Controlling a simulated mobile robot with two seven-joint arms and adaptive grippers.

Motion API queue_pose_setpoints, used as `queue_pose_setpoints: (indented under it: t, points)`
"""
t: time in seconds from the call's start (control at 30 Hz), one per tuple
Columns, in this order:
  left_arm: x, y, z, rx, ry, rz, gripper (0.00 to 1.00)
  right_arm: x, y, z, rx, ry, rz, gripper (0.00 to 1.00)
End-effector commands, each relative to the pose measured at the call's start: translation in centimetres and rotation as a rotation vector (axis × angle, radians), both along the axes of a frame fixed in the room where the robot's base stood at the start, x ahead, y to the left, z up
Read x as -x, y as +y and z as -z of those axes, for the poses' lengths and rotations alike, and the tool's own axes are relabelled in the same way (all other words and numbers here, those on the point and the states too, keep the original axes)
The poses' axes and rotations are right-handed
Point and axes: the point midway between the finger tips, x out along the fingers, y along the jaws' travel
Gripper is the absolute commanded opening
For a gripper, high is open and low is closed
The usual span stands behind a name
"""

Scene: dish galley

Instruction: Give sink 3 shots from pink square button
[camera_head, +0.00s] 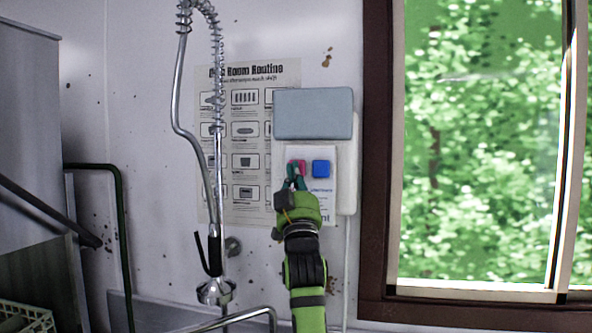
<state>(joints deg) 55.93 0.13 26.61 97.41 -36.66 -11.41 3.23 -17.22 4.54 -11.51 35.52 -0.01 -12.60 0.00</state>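The pink square button (302,167) sits on a white dispenser panel (328,204) on the wall, left of a blue square button (321,168). The sink itself is not clearly seen; a spray head (215,291) hangs low, with a curved metal tap (262,312) at the bottom edge.
A grey-blue box (314,113) is mounted above the buttons. A poster (243,190) hangs behind the sprayer hose (187,95). A brown window frame (375,150) stands on the right. A green rail (122,220) and a pale rack (25,317) are on the left.

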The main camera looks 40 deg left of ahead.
Motion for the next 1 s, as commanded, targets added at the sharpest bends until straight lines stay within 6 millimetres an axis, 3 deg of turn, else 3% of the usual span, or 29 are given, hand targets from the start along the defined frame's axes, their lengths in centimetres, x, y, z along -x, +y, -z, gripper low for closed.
queue_pose_setpoints:
  t: [1.0]
  points:
    - [-1.04, 0.53, 0.02, 0.001, 0.002, 0.001, 0.00, -0.02, 0.01, 0.15, 0.000, 0.000, 0.001, 0.40]
